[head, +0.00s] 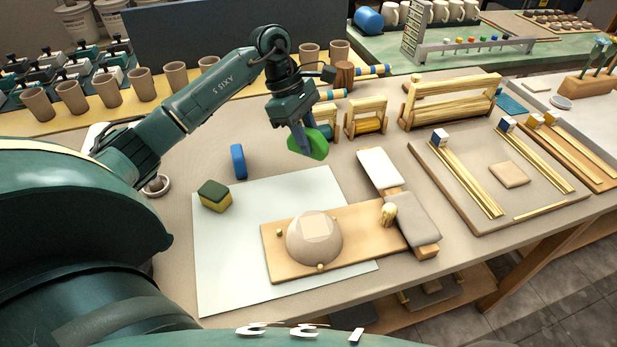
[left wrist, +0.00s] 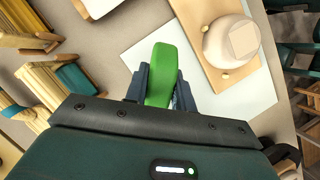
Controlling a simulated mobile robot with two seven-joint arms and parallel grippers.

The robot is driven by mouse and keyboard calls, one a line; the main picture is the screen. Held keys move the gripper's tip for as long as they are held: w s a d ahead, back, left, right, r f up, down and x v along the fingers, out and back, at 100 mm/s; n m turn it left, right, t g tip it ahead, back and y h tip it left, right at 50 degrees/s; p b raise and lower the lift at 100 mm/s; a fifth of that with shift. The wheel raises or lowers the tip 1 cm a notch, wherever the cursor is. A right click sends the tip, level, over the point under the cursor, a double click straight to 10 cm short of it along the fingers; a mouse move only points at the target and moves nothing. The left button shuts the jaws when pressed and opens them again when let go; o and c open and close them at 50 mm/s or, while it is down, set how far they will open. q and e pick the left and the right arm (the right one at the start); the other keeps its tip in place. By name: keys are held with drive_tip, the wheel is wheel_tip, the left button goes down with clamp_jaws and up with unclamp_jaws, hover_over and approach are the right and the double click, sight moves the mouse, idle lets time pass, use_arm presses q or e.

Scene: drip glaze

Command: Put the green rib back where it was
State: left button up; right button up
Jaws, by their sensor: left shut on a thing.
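The green rib (head: 316,147) is held in my left gripper (head: 302,140), above the table at the back edge of the pale sheet. In the left wrist view the green rib (left wrist: 162,72) sits between the two fingers of my left gripper (left wrist: 160,88), which are shut on it. A blue rib-like piece (head: 238,161) stands on the table to the left. Small wooden racks (head: 366,118) stand just right of the gripper; one nearby holds a teal piece, partly hidden behind the gripper. My right gripper is not in view.
An upturned bowl (head: 314,238) sits on a wooden board (head: 275,262) on the pale sheet (head: 215,270). A green and yellow sponge (head: 214,195) lies at left. A white block (head: 379,168) and a grey block (head: 412,220) lie right. Cups (head: 107,91) line the back.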

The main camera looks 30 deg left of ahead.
use_arm(q)
wheel_tip(320, 180, down, 9)
drive_tip(key=shift+r+p, duration=0.1)
drive_tip(key=shift+p, duration=0.6)
drive_tip(key=shift+f+b, duration=0.3)
drive_tip(key=o, duration=0.9)
drive_tip(key=shift+r, duration=0.2)
